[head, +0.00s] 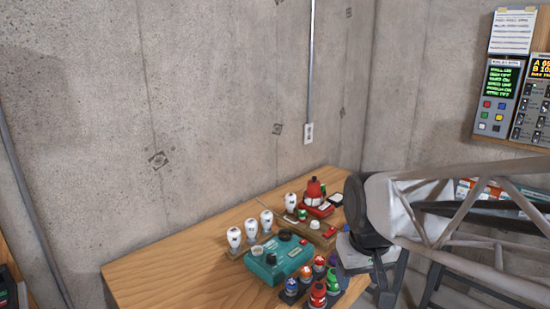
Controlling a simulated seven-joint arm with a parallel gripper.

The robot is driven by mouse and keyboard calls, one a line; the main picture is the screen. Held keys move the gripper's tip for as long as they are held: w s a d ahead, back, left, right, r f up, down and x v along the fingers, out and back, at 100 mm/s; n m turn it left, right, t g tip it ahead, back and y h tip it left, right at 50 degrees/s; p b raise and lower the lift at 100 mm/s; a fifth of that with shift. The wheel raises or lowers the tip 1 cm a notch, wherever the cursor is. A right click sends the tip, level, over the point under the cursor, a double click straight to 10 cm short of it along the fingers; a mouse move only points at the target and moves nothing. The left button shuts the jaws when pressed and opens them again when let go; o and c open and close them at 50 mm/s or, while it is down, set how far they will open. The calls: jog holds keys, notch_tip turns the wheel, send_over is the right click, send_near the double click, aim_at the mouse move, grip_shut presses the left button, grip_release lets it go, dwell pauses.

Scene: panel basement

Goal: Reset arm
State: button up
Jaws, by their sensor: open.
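My gripper (387,281) hangs in dark grey at the right side of the workbench, below the black joint of my arm. It is open, and I see nothing held in it. My arm reaches in from the right edge and hides part of the bench's right side. A teal control box (279,261) with black knobs stands on the bench, left of my gripper. Colored knobs and buttons, one of them a red knob (318,294), sit between the box and my gripper.
Several white bulb-like pieces (234,238) stand left of the teal box. A red device (315,192) stands behind it. The wooden bench (165,269) is clear at its left. Concrete walls rise behind, with an outlet (308,133) and control panels (499,98) at right.

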jog(key=s+d+f+m, duration=0.1)
jog(key=s+d, duration=0.1)
jog(key=s, duration=0.7)
jog(key=shift+s+d+m+t, duration=0.3)
jog(key=shift+s+d+m, duration=0.05)
jog(key=shift+s+m, duration=0.05)
